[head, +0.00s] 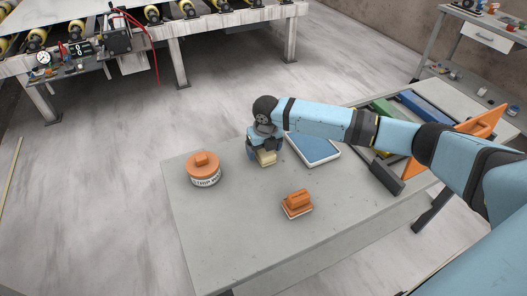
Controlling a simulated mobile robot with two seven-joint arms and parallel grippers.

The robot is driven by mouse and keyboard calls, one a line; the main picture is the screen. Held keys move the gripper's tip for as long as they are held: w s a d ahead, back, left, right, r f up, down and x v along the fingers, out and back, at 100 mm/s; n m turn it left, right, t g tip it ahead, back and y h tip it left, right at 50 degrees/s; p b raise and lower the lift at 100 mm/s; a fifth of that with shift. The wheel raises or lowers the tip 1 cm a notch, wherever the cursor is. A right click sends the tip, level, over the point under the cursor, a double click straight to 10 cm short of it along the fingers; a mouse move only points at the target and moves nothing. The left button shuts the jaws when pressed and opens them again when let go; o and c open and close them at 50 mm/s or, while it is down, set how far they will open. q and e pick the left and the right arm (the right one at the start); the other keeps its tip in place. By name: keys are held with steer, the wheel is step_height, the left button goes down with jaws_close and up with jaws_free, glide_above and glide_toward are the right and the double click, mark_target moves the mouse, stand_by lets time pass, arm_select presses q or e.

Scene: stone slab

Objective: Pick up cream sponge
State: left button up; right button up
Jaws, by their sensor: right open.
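The cream sponge (267,159) is a small pale block on the grey stone slab, near the slab's far edge. My right gripper (263,148) is directly above it, pointing down, with its dark fingers at the sponge's upper part. The fingers are open, and they partly hide the sponge's top and back. I cannot tell whether they touch it. My left gripper is not in view.
On the slab (228,222), an orange-lidded tub (204,169) stands left of the sponge. An orange-handled block (297,204) lies in front. A blue-and-white flat pad (315,149) is close on the right. A dark block (386,178) lies farther right. The slab's front left is clear.

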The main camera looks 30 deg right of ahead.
steer(key=shift+f, duration=0.35)
steer(key=c, duration=1)
steer(key=shift+r, duration=0.15)
step_height(320, 180, up, 20)
